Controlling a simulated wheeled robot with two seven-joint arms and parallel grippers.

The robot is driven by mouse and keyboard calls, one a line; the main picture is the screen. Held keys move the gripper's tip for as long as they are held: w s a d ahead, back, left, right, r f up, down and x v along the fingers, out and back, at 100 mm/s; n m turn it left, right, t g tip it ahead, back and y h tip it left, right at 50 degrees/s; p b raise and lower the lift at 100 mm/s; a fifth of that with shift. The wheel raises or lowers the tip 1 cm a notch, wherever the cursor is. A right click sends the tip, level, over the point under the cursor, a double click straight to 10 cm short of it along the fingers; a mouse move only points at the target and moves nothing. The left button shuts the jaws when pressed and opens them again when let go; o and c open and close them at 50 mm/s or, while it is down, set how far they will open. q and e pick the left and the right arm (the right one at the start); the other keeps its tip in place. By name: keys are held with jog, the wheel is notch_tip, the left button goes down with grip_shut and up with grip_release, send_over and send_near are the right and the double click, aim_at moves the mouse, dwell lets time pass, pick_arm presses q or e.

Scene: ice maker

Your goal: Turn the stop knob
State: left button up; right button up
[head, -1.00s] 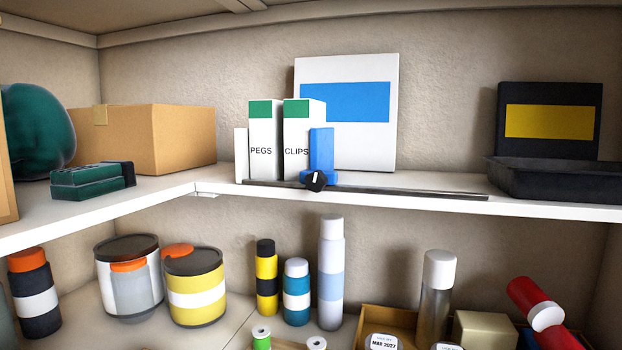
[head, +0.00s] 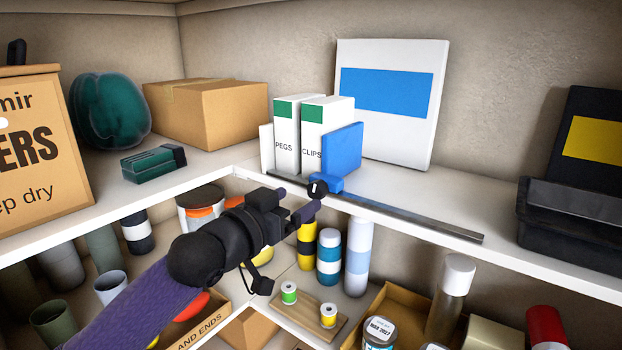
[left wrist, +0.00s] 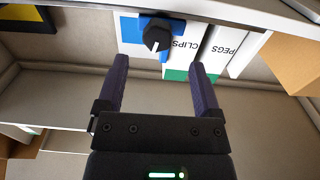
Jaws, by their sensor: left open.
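The stop knob (head: 318,189) is a small black knob with a white mark, on the front of a blue stop (head: 342,152) that sits on a dark rail (head: 420,221) along the shelf's front edge. The blue stop stands against the right side of the CLIPS box (head: 327,133). My left gripper (head: 302,202) is open, with its fingers pointing at the knob from the front left. In the left wrist view the knob (left wrist: 157,36) lies ahead of the two purple fingers (left wrist: 160,80), a little left of centre between them and apart from both. My right gripper is out of view.
The PEGS box (head: 286,140) stands left of the CLIPS box. A white panel (head: 390,110) leans behind. A black tray (head: 570,215) sits at the right of the shelf. Bottles and thread spools (head: 328,315) stand on the lower shelf below my arm. The rail right of the stop is clear.

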aim_at(314, 191)
pick_arm(q)
jog(key=x, duration=0.4)
jog(key=shift+w+d+p, duration=0.2)
jog(key=shift+d+p, duration=0.1)
jog(key=shift+d, duration=0.1)
jog(key=shift+w, duration=0.3)
jog(key=shift+d, duration=0.1)
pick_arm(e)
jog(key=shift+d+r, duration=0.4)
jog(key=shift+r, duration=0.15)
pick_arm(q)
grip_shut()
